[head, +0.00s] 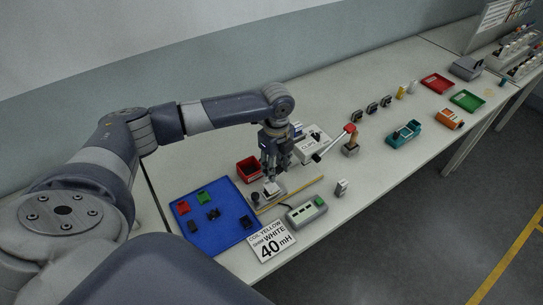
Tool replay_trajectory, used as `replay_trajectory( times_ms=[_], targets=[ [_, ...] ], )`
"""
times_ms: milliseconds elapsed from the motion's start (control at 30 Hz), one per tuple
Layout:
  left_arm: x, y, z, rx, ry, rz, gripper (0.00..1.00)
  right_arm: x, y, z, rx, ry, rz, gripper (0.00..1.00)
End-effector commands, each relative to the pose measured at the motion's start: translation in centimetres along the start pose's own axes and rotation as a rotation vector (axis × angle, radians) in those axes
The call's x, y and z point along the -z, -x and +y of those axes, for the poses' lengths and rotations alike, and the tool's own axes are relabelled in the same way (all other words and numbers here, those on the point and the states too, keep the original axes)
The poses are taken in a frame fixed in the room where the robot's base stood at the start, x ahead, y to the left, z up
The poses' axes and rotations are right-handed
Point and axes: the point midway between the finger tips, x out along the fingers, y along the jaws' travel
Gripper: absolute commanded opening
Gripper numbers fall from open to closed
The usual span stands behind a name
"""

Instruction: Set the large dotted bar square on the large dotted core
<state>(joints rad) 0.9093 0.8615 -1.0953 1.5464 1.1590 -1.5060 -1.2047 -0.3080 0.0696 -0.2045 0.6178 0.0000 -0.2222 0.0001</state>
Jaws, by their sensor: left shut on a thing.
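My left gripper (270,176) reaches down over the table and is shut on a small part. The fingers mostly hide this part, and I cannot tell whether it is the large dotted bar. A small pale block (271,188) shows just under the fingertips; whether the held part touches it is unclear. Several small dark parts, among them a black one (213,214), lie on the blue tray (208,240) left of the gripper. No dots can be made out at this size, so I cannot pick out the large dotted core. My right gripper is not in view.
A yellow strip (301,192), a grey box with a green button (307,212) and a white sign (271,241) lie in front. Table right of these has free room.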

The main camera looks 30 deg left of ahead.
Motion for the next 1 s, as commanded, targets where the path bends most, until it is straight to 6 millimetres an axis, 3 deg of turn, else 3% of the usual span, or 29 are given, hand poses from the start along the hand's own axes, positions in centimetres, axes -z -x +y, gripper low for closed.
replay_trajectory(
  times_ms=[233,867,1000],
  targets=[
    [-1.9,-0.3,-0.2,0.0,-0.149,0.001,0.12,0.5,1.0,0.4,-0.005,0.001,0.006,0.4],
    [-2.0,-0.1,-0.2,0.002,-0.163,0.002,0.12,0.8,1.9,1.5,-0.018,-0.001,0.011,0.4],
    [-2.0,-1.2,-0.1,0.001,-0.163,0.002,0.12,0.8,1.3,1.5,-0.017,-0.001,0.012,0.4]
  ],
)
